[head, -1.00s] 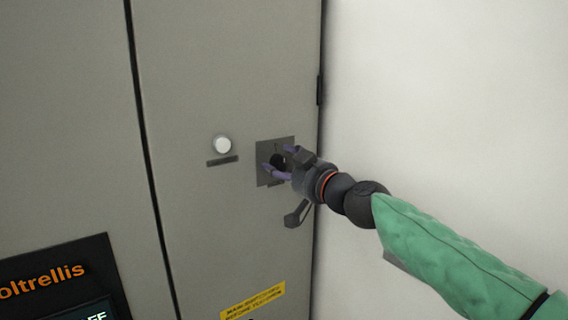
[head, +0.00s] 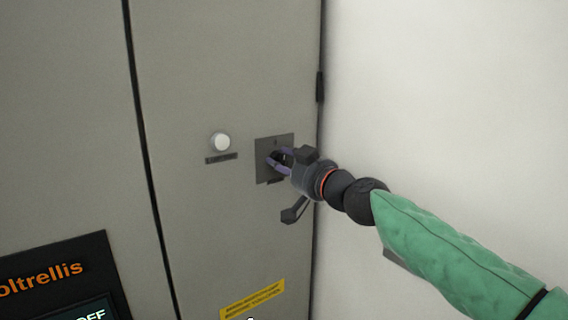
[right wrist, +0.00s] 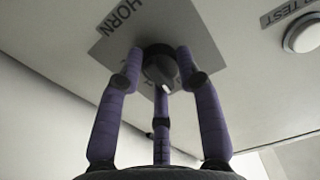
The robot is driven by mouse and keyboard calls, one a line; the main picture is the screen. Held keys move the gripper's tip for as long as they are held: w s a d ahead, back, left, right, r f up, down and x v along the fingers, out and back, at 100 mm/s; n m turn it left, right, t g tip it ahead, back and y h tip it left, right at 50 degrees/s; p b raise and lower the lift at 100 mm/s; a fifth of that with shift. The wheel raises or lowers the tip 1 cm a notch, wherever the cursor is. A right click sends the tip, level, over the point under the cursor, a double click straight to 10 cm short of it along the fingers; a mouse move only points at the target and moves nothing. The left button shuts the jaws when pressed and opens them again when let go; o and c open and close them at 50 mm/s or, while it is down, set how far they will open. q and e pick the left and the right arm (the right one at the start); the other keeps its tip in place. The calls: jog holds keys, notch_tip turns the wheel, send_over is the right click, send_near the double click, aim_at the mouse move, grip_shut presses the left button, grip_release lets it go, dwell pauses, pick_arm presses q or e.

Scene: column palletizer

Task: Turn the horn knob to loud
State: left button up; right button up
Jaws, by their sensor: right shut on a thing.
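The horn knob (right wrist: 160,66) is a small dark round knob with a light mark, on a grey plate (right wrist: 196,40) lettered HORN in the right wrist view. In the head view the same plate (head: 264,147) is on the cabinet door, and the knob is mostly hidden behind my fingers. My right gripper (head: 276,160) has purple fingers closed around the knob; it also shows in the right wrist view (right wrist: 160,75), with fingers on either side of the knob and one more below. My left gripper is not in view.
A white round button (head: 221,142) with a dark label sits left of the plate on the grey cabinet door (head: 215,60). A dark panel (head: 50,270) with orange lettering and a yellow label (head: 252,298) are lower down. A pale wall (head: 450,90) stands at the right.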

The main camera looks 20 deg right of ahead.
jog(key=m, duration=1.1)
jog(key=shift+m, duration=0.3)
jog(key=m, duration=0.5)
jog(key=m+p, duration=0.1)
jog(key=m, duration=0.4)
jog(key=shift+m, duration=0.4)
jog(key=o, duration=1.2)
jog(key=shift+w, duration=0.15)
jog(key=shift+c, duration=0.2)
jog(key=v, duration=1.2)
